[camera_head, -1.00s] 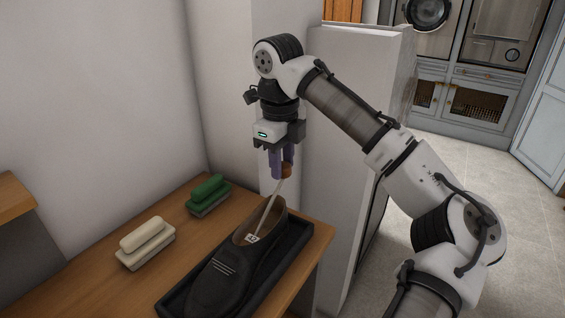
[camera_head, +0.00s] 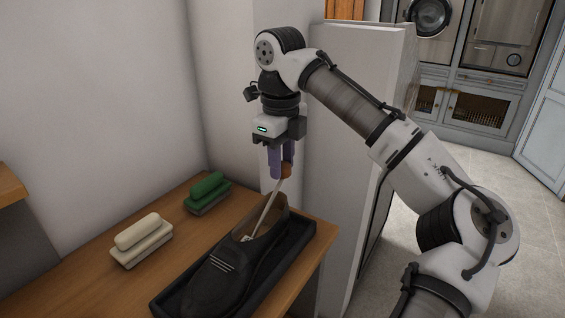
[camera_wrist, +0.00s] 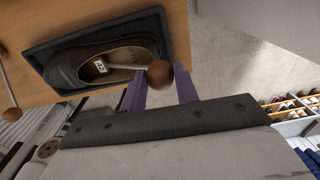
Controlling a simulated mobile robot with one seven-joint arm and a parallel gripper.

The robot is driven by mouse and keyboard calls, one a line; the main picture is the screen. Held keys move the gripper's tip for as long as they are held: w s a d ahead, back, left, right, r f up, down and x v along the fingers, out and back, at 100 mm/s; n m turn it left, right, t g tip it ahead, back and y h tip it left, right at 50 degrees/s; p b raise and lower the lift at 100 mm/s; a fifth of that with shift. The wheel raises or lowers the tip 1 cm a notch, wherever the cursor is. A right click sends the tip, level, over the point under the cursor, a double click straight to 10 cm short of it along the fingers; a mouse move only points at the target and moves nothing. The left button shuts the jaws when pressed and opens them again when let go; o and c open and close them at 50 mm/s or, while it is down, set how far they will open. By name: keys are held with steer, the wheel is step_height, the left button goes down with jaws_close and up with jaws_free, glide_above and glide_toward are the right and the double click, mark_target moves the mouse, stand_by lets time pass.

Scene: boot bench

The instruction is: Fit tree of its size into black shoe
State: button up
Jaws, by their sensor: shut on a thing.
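The black shoe (camera_head: 226,268) lies in a dark tray (camera_head: 295,246) on the wooden bench, its opening toward my gripper. My gripper (camera_head: 281,172) is above the heel end, shut on the wooden knob of a shoe tree (camera_head: 263,213). The tree's pale rod slants down from the knob into the shoe's opening. In the wrist view the round knob (camera_wrist: 160,74) sits between the purple fingers, and a white size label (camera_wrist: 100,66) shows inside the shoe (camera_wrist: 68,68); its number is too small to read surely. The tree's front part is hidden in the shoe.
A cream brush (camera_head: 140,241) and a green brush (camera_head: 207,193) lie left of the tray. A white cabinet side (camera_head: 345,130) stands close behind my gripper.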

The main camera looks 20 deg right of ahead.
steer(key=shift+s+a+f+y+b, duration=0.3)
steer(key=shift+a+b, duration=0.1)
steer(key=shift+b, duration=1.35)
steer(key=shift+s+a+f, duration=0.1)
steer(key=shift+f, duration=0.1)
steer(key=shift+s+a+f+g+b, duration=0.3)
steer(key=shift+a+f+b, duration=0.05)
steer(key=shift+b, duration=0.65)
steer(key=shift+a, duration=0.1)
steer(key=shift+s+a+f+y+b, duration=0.25)
steer(key=shift+s+a+b, duration=0.25)
steer(key=shift+b, duration=0.95)
steer(key=o, duration=0.9)
steer(key=shift+o, duration=0.2)
steer(key=shift+r, duration=0.15)
